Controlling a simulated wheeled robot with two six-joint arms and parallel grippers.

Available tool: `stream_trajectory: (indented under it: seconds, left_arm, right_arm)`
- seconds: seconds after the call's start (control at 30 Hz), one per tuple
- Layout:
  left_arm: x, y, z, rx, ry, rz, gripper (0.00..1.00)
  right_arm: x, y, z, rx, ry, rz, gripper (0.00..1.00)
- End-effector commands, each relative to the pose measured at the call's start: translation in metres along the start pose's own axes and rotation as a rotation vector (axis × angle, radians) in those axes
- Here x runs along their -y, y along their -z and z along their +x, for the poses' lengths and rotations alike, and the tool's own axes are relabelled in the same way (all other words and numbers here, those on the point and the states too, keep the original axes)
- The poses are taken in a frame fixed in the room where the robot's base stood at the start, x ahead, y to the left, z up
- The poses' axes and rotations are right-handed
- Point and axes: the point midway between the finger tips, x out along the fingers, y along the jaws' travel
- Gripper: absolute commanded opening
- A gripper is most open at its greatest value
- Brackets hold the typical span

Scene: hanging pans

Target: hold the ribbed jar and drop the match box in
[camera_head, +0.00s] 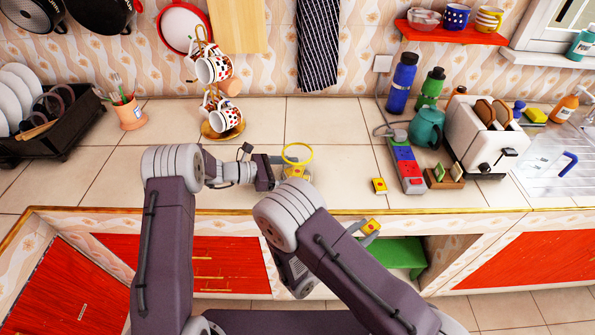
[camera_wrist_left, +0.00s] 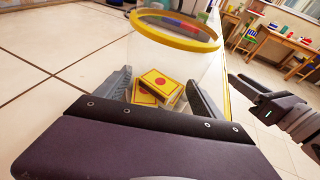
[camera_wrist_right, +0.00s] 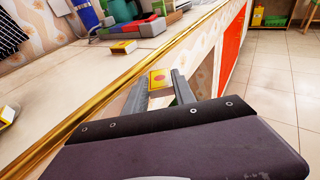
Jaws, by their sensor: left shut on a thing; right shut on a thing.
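The clear jar with a yellow rim (camera_head: 297,153) stands on the counter near its front edge; the left wrist view shows its rim (camera_wrist_left: 180,30) and match boxes (camera_wrist_left: 157,86) inside. Ribs are hard to make out. My left gripper (camera_head: 280,173) is shut around the jar's lower side. My right gripper (camera_head: 361,229) is shut on a yellow match box with a red dot (camera_head: 371,226), also in the right wrist view (camera_wrist_right: 159,82). It holds the box just beyond the counter's front edge, right of the jar and apart from it. Another match box (camera_head: 379,185) lies on the counter.
A power strip (camera_head: 408,168), a small wooden holder (camera_head: 444,177) and a toaster (camera_head: 482,137) stand to the right. A mug stand with mugs (camera_head: 226,118) is behind the jar.

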Motion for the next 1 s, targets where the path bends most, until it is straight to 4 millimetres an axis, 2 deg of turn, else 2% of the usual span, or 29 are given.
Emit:
stream_trajectory:
  seconds: [0.43,0.77,0.87,1.0]
  left_arm:
    - [0.0,0.0,0.0,-0.001,0.0,0.0,0.36]
    - [0.0,0.0,0.0,-0.001,0.0,0.0,0.36]
    - [0.0,0.0,0.0,-0.001,0.0,0.0,0.36]
    - [0.0,0.0,0.0,0.0,0.0,0.0,0.36]
  right_arm:
    - [0.001,-0.002,0.0,0.0,0.004,0.002,0.0]
    - [0.021,-0.046,0.002,-0.001,0.097,0.024,0.0]
    - [0.006,-0.054,0.003,0.0,0.072,0.019,0.0]
    - [-0.022,-0.058,0.002,0.0,-0.001,0.002,0.0]
